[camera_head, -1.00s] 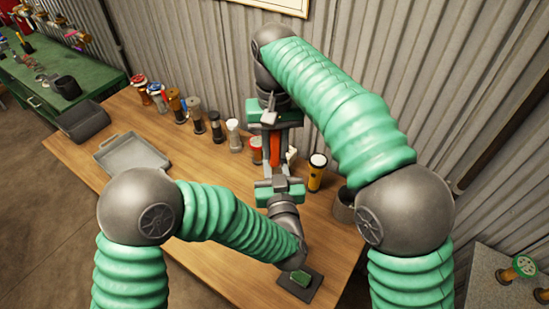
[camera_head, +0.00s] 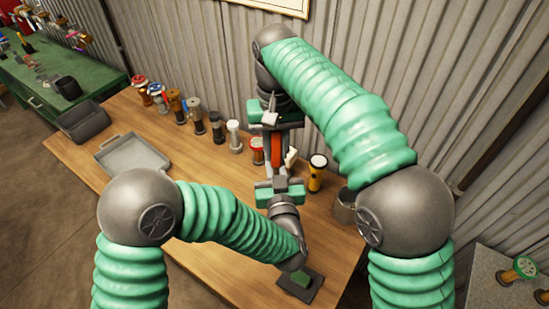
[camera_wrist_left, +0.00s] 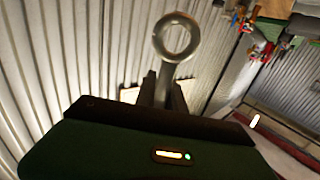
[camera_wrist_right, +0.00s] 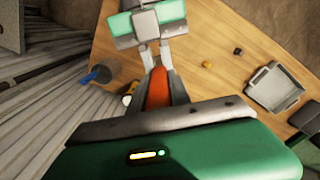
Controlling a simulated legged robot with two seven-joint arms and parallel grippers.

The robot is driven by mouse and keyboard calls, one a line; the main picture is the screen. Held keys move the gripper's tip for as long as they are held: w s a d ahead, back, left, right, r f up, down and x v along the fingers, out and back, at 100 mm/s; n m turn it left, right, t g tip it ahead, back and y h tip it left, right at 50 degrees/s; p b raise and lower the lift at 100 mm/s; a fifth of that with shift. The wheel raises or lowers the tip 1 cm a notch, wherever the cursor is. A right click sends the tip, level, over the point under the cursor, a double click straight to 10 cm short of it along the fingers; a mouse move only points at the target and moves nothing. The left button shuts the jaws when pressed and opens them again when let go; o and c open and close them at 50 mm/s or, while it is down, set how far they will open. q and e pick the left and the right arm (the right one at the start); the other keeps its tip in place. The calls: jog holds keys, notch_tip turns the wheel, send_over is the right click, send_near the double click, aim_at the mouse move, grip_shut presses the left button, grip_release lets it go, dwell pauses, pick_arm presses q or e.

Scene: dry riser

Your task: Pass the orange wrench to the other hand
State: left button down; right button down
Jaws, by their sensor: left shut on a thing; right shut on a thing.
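The orange wrench (camera_head: 276,150) is held above the wooden table, between my two grippers. My right gripper (camera_head: 276,132) reaches in from the back and is shut on it. My left gripper (camera_head: 278,172) faces it from the near side and is also shut on the wrench. In the left wrist view the wrench's grey ring end (camera_wrist_left: 176,37) sticks out beyond the left fingers (camera_wrist_left: 163,88). In the right wrist view the orange handle (camera_wrist_right: 157,87) lies between the right fingers, with my left gripper (camera_wrist_right: 150,45) just past it.
A yellow flashlight (camera_head: 317,173) and a metal cup (camera_head: 344,207) stand right of the grippers. A green block (camera_head: 301,279) lies on a dark pad in front.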

jog(key=shift+a, duration=0.2)
jog(key=c, duration=1.1)
grip_release()
jog(key=shift+d, duration=0.1)
notch_tip(320, 180, up, 7)
jog(key=shift+w+r, duration=0.1)
jog(key=w+d+f+m+t, duration=0.1)
jog(key=w+d+f, duration=0.1)
jog(key=d+f, duration=0.25)
jog(key=w+d+f+m+t, duration=0.1)
jog(key=w+d+f+m, duration=0.15)
jog(key=f, duration=0.35)
jog(key=s+d+f+n, duration=0.1)
jog(key=s+d+f, duration=0.2)
jog(key=s+f, duration=0.2)
jog(key=s+d+f+n, duration=0.1)
jog(key=s+d+f, duration=0.2)
jog(key=s+f, duration=0.3)
jog(key=s+d+f+n, duration=0.1)
jog(key=s+d+f, duration=0.2)
jog(key=s+f, duration=0.3)
jog(key=shift+s+d+t, duration=0.15)
jog(key=shift+s+t, duration=0.15)
jog(key=shift+s, duration=2.25)
